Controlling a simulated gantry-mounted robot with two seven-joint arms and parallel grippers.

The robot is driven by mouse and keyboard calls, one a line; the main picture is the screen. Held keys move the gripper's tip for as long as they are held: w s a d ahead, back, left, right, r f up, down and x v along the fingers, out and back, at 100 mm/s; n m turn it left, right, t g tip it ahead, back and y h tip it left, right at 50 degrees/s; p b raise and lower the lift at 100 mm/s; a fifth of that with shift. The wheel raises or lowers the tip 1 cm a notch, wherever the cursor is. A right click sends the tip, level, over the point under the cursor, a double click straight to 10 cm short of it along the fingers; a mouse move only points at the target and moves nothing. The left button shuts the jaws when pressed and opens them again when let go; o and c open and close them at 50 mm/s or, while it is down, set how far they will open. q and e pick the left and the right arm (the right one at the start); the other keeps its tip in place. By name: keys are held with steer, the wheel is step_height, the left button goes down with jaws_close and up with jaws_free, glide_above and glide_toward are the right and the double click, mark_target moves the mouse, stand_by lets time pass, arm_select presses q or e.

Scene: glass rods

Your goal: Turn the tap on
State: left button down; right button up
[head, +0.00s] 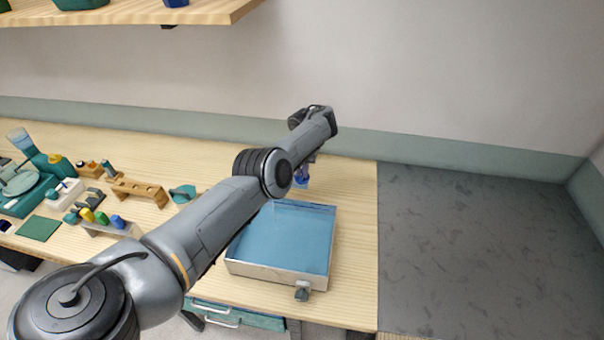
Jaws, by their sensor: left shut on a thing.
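A shallow square basin (280,272) with pale walls and blue water-like contents stands near the table's front edge. A small grey tap-like fitting (303,291) sticks out of its front wall, with no gripper near it. My left arm reaches across the basin's left side. My left gripper (303,176) points down just behind the basin's back edge and is shut on a small blue thing (301,183). The arm partly hides this spot, and I cannot tell whether the blue thing is a tap handle. My right gripper is not in view.
Wooden racks (139,191), coloured bottles and a teal device (20,180) crowd the table's left. A teal item (182,194) lies left of the basin. The dark grey surface (480,250) at the right is clear. A shelf (130,18) hangs above left.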

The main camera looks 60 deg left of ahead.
arm_select(q)
steer(key=shift+n, duration=0.4)
steer(key=c, duration=1.1)
jaws_free()
steer(key=shift+r, duration=0.1)
steer(key=shift+r, duration=0.6)
step_height(320, 180, up, 4)
steer(key=shift+r, duration=0.2)
steer(key=shift+r+p, duration=2.2)
steer(key=shift+r, duration=0.35)
